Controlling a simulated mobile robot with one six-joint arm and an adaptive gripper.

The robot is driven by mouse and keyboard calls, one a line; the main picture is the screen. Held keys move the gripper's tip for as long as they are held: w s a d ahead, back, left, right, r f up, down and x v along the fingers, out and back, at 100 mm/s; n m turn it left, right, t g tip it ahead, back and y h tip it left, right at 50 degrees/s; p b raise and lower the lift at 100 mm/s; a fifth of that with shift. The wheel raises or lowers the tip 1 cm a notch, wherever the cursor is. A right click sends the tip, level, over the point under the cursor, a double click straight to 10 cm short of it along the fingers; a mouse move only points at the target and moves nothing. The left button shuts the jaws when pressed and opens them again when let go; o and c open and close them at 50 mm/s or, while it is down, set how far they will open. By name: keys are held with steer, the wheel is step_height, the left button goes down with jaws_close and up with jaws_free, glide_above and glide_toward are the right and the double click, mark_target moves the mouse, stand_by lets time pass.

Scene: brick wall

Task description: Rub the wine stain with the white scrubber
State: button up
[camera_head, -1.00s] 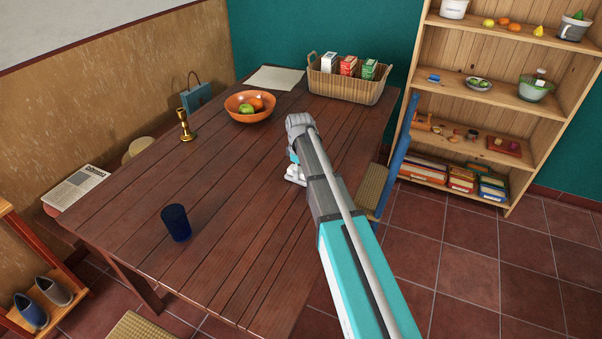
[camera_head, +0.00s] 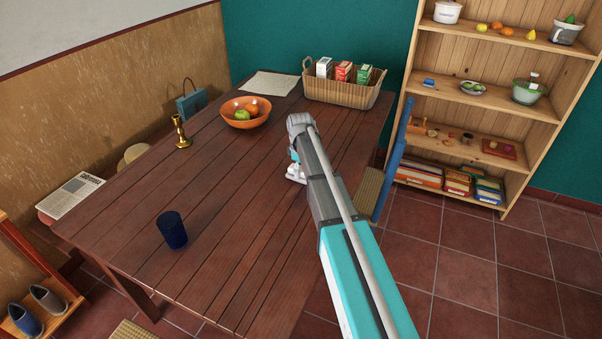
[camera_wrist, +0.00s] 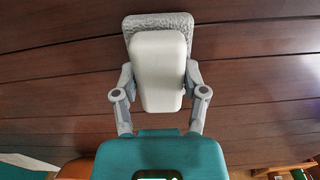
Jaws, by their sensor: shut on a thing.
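The white scrubber (camera_wrist: 158,70) has a pale smooth body and a grey textured pad at its far end. In the wrist view my gripper (camera_wrist: 158,92) is shut on it, one finger on each side. Dark table boards lie behind it; I cannot tell whether the pad touches them. In the head view my gripper (camera_head: 295,174) shows only partly beside my arm, over the right part of the wooden table (camera_head: 225,180). I see no wine stain in either view; my arm and the scrubber hide part of the tabletop.
A dark blue cup (camera_head: 172,231) stands at the table's front left. A brass candlestick (camera_head: 180,131), a fruit bowl (camera_head: 246,113) and a wicker basket (camera_head: 342,91) with cartons stand farther back. A blue-backed chair (camera_head: 390,165) is at the right edge. The middle boards are clear.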

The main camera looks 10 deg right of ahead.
mark_target(298, 193)
steer(key=shift+d, duration=0.2)
stand_by(0.3)
steer(key=shift+s+d+r, duration=0.1)
steer(key=shift+s+d, duration=0.65)
steer(key=shift+d, duration=0.2)
steer(key=shift+a, duration=0.1)
steer(key=shift+s+a, duration=0.55)
steer(key=shift+s, duration=0.25)
steer(key=shift+s+a, duration=0.5)
steer(key=shift+s, duration=0.3)
steer(key=shift+s, duration=0.1)
steer(key=shift+s+a, duration=0.1)
steer(key=shift+s+a, duration=1.05)
steer(key=shift+s, duration=0.25)
